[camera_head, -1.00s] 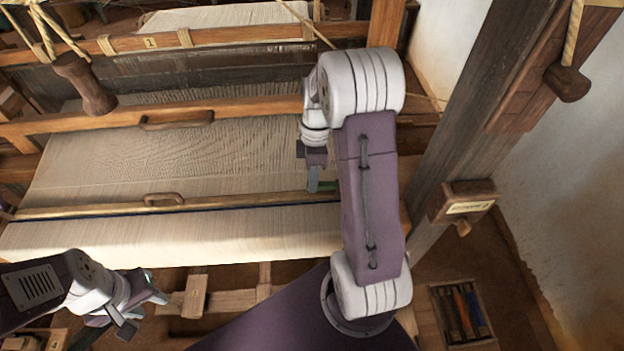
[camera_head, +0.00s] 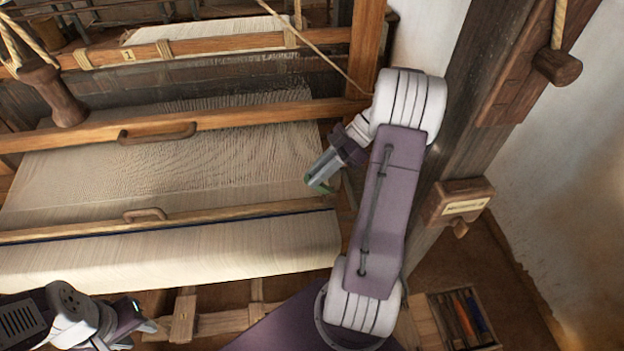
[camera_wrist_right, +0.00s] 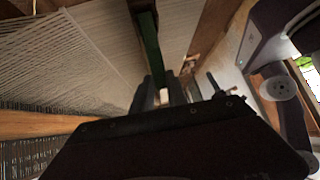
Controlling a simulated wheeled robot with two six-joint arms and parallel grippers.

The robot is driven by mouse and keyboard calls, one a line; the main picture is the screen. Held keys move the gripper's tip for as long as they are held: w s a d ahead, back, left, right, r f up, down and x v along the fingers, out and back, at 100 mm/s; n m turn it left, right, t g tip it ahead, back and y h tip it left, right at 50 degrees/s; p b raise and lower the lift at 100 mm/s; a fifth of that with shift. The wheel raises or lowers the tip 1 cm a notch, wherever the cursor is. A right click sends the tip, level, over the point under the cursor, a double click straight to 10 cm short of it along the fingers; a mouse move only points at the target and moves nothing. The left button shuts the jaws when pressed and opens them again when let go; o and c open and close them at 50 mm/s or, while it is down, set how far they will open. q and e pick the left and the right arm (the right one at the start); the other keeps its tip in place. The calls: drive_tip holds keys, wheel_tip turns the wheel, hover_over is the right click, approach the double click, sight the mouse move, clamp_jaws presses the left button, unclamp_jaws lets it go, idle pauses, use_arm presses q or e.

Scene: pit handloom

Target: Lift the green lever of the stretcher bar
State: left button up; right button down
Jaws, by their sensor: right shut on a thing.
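The stretcher bar (camera_head: 180,223) is a wooden strip lying across the cloth, with a small wooden handle (camera_head: 145,214) near its middle. The green lever (camera_head: 322,184) is at the bar's right end, raised off the cloth. My right gripper (camera_head: 318,180) is shut on the lever. In the right wrist view the green lever (camera_wrist_right: 151,45) runs up from between the dark fingers (camera_wrist_right: 160,92) of that gripper. My left gripper (camera_head: 150,327) is at the lower left, in front of the loom and away from the bar; its jaws are too small to read.
A wooden beam with a handle (camera_head: 158,133) spans the loom behind the stretcher bar. A thick post (camera_head: 440,130) with a labelled wooden box (camera_head: 460,203) stands right of my right arm. A tool tray (camera_head: 437,309) is on the floor at lower right.

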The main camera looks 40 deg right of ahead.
drive_tip(key=shift+s+d+r+y, duration=0.1)
drive_tip(key=shift+s+d+y, duration=0.05)
drive_tip(key=shift+d+y, duration=0.15)
drive_tip(key=shift+r, duration=0.1)
idle(0.3)
drive_tip(key=c, duration=1.3)
unclamp_jaws()
drive_tip(key=shift+a, duration=0.1)
